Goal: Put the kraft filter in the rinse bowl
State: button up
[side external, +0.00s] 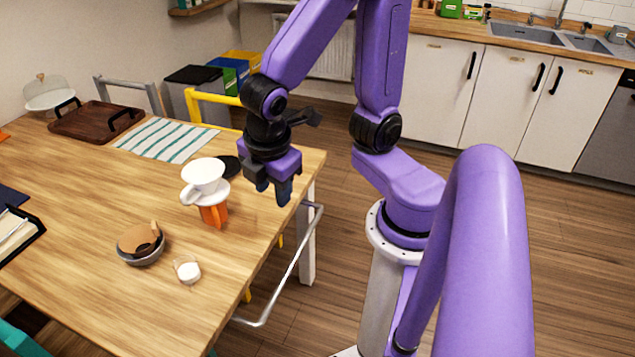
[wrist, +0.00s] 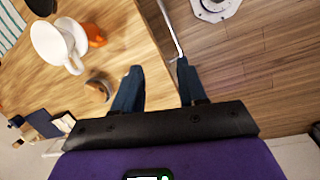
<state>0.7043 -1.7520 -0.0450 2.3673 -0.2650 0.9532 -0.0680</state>
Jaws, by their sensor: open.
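The rinse bowl (side external: 146,261) is a small grey bowl on the wooden table, left of and below my gripper in the side view. The kraft filter (side external: 138,236), brown paper, sits within the bowl's rim and sticks up above it, with something dark beside it. In the wrist view the bowl and brown paper (wrist: 98,88) are small and partly cut off by a finger. My gripper (side external: 268,193) is open and empty, pointing down above the table's right edge, well apart from the bowl. Its two fingers (wrist: 158,75) show nothing between them but floor and table edge.
A white dripper (side external: 203,174) on an orange stand (side external: 213,214) stands between my gripper and the bowl. A small glass with white contents (side external: 188,271) is right of the bowl. A striped cloth (side external: 166,139) and a brown tray (side external: 92,121) lie farther back.

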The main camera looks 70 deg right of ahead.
jog(key=s+d+r+m+g+y, duration=0.1)
jog(key=s+m+y, duration=0.1)
jog(key=s, duration=0.5)
jog(key=shift+s+d+r+y, duration=0.3)
jog(key=shift+s+d+y, duration=0.05)
jog(key=shift+s+y, duration=0.05)
